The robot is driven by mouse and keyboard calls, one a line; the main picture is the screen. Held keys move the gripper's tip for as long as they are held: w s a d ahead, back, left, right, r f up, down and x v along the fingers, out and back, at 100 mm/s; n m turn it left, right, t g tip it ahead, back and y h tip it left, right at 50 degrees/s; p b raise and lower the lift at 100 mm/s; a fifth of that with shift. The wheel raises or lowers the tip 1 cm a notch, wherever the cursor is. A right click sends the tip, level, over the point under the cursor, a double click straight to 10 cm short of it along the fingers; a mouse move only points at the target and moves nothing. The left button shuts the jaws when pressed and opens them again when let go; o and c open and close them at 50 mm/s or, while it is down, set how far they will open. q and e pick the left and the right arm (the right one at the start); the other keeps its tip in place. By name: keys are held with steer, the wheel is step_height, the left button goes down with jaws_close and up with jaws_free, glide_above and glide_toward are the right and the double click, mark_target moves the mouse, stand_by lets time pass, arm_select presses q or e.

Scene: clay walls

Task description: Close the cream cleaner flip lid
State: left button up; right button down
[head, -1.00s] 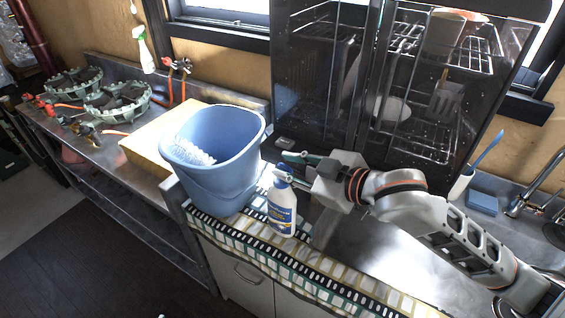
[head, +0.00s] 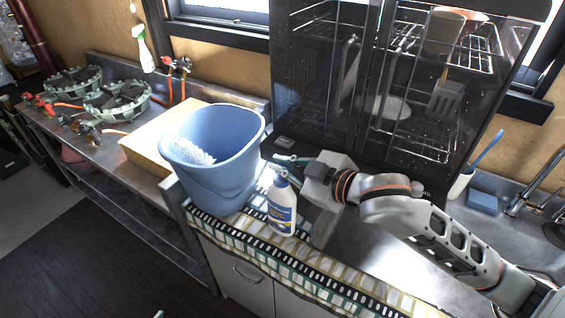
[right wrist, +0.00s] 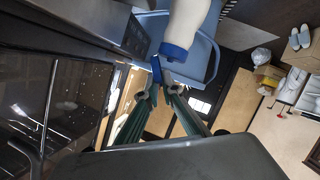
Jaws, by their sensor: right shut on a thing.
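The cream cleaner (head: 282,212) is a white bottle with a blue cap and a blue and yellow label. It stands upright on the patterned mat at the counter's front edge. In the right wrist view its white body (right wrist: 190,22) hangs from the top, with the blue cap (right wrist: 173,53) towards my fingers. The blue flip lid (right wrist: 156,70) stands out from the cap, open. My right gripper (head: 277,163) is at the cap's far side, its teal fingertips (right wrist: 159,92) closed at the lid's end. Only a small tip of my left gripper (head: 159,314) shows at the bottom edge.
A blue bucket (head: 205,175) stands close left of the bottle. A dark glass-fronted cabinet with racks (head: 340,90) rises behind my right gripper. The patterned mat (head: 310,268) runs along the front edge. A blue sponge (head: 482,202) lies far right.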

steer(key=n+t, duration=0.1)
steer(key=s+a+f+n+t, duration=0.1)
steer(key=n, duration=0.1)
steer(key=shift+s+h, duration=0.1)
steer(key=shift+h, duration=0.3)
steer(key=c, duration=2.2)
jaws_free()
steer(key=shift+f, duration=0.1)
